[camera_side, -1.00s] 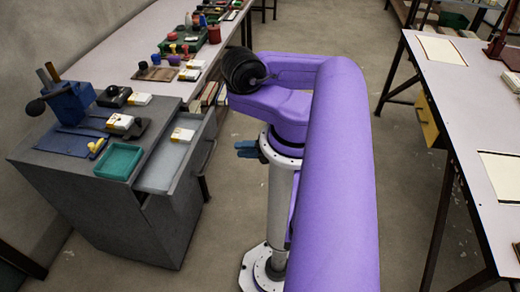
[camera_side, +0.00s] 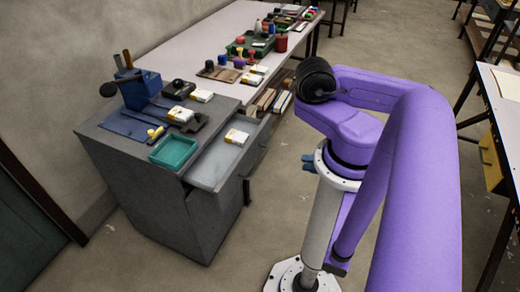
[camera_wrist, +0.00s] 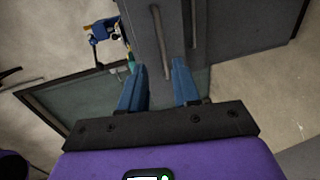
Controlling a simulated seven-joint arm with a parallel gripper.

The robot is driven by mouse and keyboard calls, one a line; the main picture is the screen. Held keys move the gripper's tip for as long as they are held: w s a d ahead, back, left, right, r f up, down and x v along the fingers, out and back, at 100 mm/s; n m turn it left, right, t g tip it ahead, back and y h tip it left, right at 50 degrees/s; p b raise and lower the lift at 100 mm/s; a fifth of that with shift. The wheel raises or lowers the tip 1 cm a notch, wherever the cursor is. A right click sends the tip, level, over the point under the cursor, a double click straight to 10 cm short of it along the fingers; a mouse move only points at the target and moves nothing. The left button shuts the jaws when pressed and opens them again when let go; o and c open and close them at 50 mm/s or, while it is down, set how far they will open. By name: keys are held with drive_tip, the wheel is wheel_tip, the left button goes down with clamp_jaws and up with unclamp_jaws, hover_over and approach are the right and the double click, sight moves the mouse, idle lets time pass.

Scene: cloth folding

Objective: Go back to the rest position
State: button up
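My gripper (camera_wrist: 159,88) shows two blue fingers, spread apart with nothing between them, in the wrist view. Beyond them is the dark front of the grey cabinet (camera_wrist: 230,30) with a bar handle. In the side view my blue gripper (camera_side: 309,163) sticks out left of my white column, to the right of the open drawer (camera_side: 222,168) and apart from it. No cloth being folded shows in either view.
The drawer holds a white and yellow box (camera_side: 236,137). On the cabinet are a green tray (camera_side: 173,151) and a blue vise (camera_side: 140,90). A long table (camera_side: 225,50) with tools runs behind. Another table (camera_side: 502,112) stands at right.

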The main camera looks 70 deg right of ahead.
drive_tip(key=w+d+r+n+g+y, duration=0.35)
drive_tip(key=r+n+g+y, duration=0.2)
drive_tip(key=n, duration=0.45)
drive_tip(key=w+d+r+n+g+y, duration=0.2)
drive_tip(key=d+r+n+g+y, duration=0.3)
drive_tip(key=n, duration=0.6)
drive_tip(key=w+a+r+n+g+h, duration=0.2)
drive_tip(key=w+a+r+n+g, duration=0.3)
drive_tip(key=n, duration=0.3)
drive_tip(key=w+a+r+n+g+h, duration=0.2)
drive_tip(key=w+r+n+g+h, duration=0.15)
drive_tip(key=w+n, duration=0.45)
drive_tip(key=s+a+r+n+h, duration=0.1)
drive_tip(key=a+r+n+h, duration=0.45)
drive_tip(key=a+n, duration=0.8)
drive_tip(key=s+a+r+n+t, duration=0.1)
drive_tip(key=s+a+r+n, duration=0.2)
drive_tip(key=s+n, duration=0.3)
drive_tip(key=s+a+r+n+t, duration=0.2)
drive_tip(key=s+a+r+n, duration=0.2)
drive_tip(key=n, duration=0.6)
drive_tip(key=shift+s+a+t+y, duration=0.3)
drive_tip(key=shift+s+a+y, duration=0.15)
drive_tip(key=shift+s+a, duration=0.65)
